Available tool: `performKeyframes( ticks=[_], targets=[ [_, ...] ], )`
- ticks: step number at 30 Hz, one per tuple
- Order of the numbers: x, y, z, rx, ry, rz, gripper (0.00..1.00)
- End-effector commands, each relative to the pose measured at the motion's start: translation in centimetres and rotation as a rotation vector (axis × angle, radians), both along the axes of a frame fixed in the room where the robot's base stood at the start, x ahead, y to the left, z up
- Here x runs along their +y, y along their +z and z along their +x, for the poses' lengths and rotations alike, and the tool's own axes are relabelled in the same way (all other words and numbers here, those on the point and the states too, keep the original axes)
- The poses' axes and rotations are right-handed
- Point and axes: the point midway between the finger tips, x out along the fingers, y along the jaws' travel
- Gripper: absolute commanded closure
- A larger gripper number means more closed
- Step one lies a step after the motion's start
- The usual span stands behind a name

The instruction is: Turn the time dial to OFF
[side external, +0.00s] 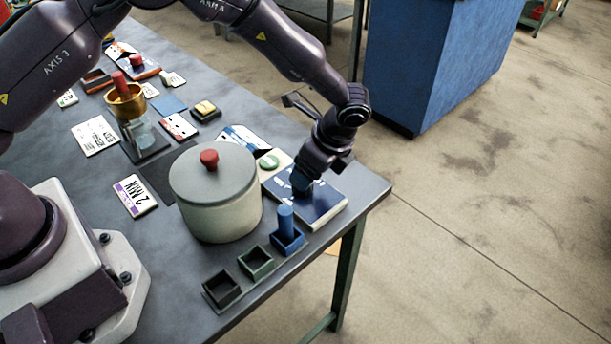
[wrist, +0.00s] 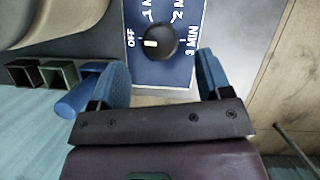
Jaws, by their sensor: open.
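The time dial (wrist: 161,40) is a round black knob on a dark blue panel. Its white mark lies on the left side, towards the printed word OFF. The labels 1 M and 2 M, partly cut off, and 3 MIN sit around it. The blue panel (side external: 322,214) also shows in the side view near the table's right corner; my gripper hides the dial there. My gripper (wrist: 162,64) is open, its two blue fingers spread on either side of the panel's near part, just short of the dial in the wrist view. It also shows over the panel in the side view (side external: 302,186).
A large pale pot (side external: 212,205) with a red-knobbed lid stands left of the panel. In front are black (side external: 221,288), green (side external: 256,262) and blue (side external: 288,242) square holders, the blue one with a peg (side external: 286,217). A 2 MIN card (side external: 134,195) lies left of the pot.

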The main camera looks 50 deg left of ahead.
Motion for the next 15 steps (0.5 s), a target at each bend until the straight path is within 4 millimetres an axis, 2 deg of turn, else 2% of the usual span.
performKeyframes(
  ticks=[1, 6, 10, 15],
  targets=[
    [-0.5, 1.3, 0.2, -0.005, -0.001, -0.002, 0.29],
    [-1.9, 4.5, 0.4, -0.003, -0.001, -0.002, 0.29],
    [-2.6, 6.3, 0.6, -0.002, -0.001, -0.002, 0.29],
    [-3.0, 7.3, 0.6, 0.0, 0.0, -0.001, 0.29]
  ],
)
